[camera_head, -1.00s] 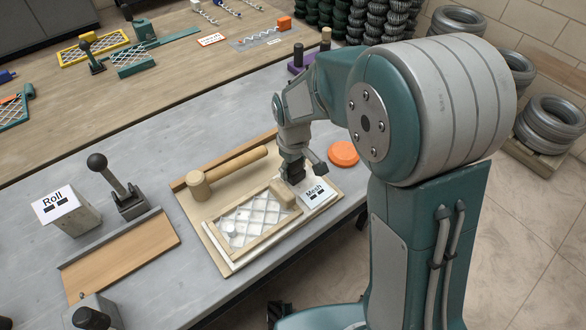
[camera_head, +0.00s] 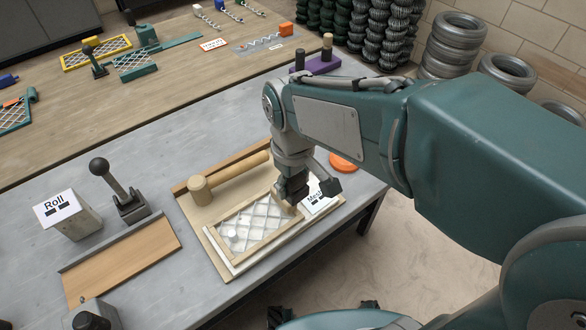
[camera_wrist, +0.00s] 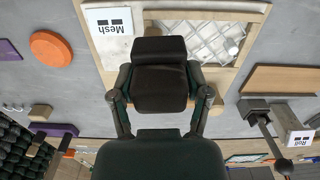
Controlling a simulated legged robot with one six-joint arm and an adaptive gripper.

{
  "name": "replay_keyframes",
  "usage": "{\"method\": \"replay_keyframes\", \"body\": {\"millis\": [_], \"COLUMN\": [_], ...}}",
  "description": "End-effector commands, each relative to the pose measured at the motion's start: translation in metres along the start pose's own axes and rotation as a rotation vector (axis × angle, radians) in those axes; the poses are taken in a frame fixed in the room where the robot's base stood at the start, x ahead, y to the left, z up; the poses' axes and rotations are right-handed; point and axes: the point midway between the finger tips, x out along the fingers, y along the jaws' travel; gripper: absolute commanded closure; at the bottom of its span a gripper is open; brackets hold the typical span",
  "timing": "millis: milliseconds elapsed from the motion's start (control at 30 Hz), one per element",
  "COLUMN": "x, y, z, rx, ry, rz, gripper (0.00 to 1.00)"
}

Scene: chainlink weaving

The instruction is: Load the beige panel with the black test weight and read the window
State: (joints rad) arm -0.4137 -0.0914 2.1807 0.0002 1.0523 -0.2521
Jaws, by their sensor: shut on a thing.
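The beige panel (camera_head: 252,226) is a framed wire mesh lying on a tan board on the grey bench. A small pale round thing (camera_head: 232,236) sits at its left end. It also shows in the wrist view (camera_wrist: 208,40). My gripper (camera_wrist: 160,105) has a finger on each side of the black test weight (camera_wrist: 160,78), a dark block, and is shut on it. In the head view my gripper (camera_head: 298,188) is over the panel's right end. Whether the weight touches the panel is unclear. The white Mesh card (camera_wrist: 108,22), with two dark windows, is beside it, partly hidden in the head view.
A wooden mallet (camera_head: 225,182) lies behind the panel. A Roll box (camera_head: 66,213), a lever (camera_head: 116,185) and a wooden tray (camera_head: 122,262) stand left. An orange disc (camera_head: 345,161) and a purple peg stand (camera_head: 318,65) are behind. Bare bench shows behind the mallet.

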Motion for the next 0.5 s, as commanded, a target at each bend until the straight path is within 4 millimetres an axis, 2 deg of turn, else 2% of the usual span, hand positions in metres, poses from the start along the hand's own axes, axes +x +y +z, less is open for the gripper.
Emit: {"method": "replay_keyframes", "body": {"millis": [133, 267, 367, 500], "x": [-0.009, -0.011, -0.008, 0.002], "y": [-0.013, -0.019, -0.027, -0.044], "z": [0.013, 0.016, 0.004, -0.024], "rx": [-0.002, 0.000, 0.004, 0.018], "ry": [0.003, 0.001, 0.000, -0.001], "rz": [0.001, 0.000, -0.005, -0.016], "gripper": [0.99, 0.99, 0.99, 0.99]}}
